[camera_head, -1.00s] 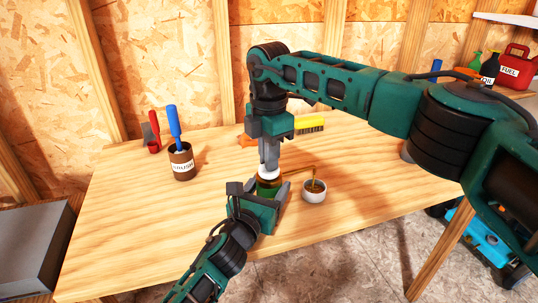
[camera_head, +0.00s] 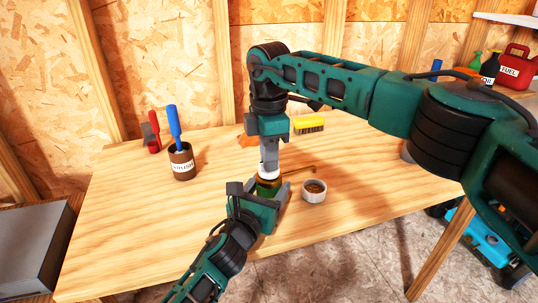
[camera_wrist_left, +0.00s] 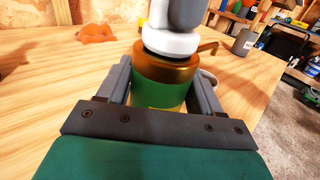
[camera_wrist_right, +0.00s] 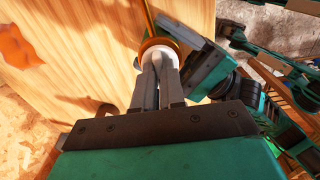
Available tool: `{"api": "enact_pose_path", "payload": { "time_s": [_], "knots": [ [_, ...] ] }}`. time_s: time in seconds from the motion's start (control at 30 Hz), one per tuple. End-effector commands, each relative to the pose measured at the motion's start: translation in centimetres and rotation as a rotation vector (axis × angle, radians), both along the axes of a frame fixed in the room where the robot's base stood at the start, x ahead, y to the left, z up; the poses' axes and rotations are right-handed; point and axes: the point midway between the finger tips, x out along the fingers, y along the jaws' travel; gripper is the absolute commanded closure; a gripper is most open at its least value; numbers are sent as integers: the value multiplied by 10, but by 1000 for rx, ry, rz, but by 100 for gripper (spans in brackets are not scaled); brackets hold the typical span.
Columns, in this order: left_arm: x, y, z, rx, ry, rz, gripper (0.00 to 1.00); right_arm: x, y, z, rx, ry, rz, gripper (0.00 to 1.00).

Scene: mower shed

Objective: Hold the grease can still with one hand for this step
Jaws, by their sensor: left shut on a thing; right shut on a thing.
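The grease can (camera_head: 268,187) has a green body, a gold-brown top and a thin spout pointing right. It stands upright near the table's front. My left gripper (camera_head: 266,192) is shut on its body, one finger on each side; the left wrist view shows the can (camera_wrist_left: 158,88) between the fingers. A white cap (camera_head: 267,172) sits on top of the can, also seen in the left wrist view (camera_wrist_left: 169,42). My right gripper (camera_head: 269,158) comes down from above and is shut on this cap, its fingers hiding part of it.
A small white bowl (camera_head: 314,190) with brown contents stands right of the can. A brown labelled cup (camera_head: 182,162) holds a blue-handled tool. A yellow brush (camera_head: 308,124) and an orange item (camera_head: 247,141) lie behind. The left half of the table is mostly clear.

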Motion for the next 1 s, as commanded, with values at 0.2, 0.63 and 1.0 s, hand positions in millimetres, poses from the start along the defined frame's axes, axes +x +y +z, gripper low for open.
{"api": "enact_pose_path", "payload": {
  "time_s": [0.2, 0.63, 1.0],
  "knots": [
    [0, 1, -2, 2, 4, 1, 69, 0, 0, 1, 1, -2, 0, 76],
    [0, 0, -2, 2, 4, 1, 69, 0, 0, 4, 0, -1, 1, 64],
    [0, 0, -2, 1, 3, 1, 69, 0, 0, 72, 1, -4, 1, 64]
  ]
}}
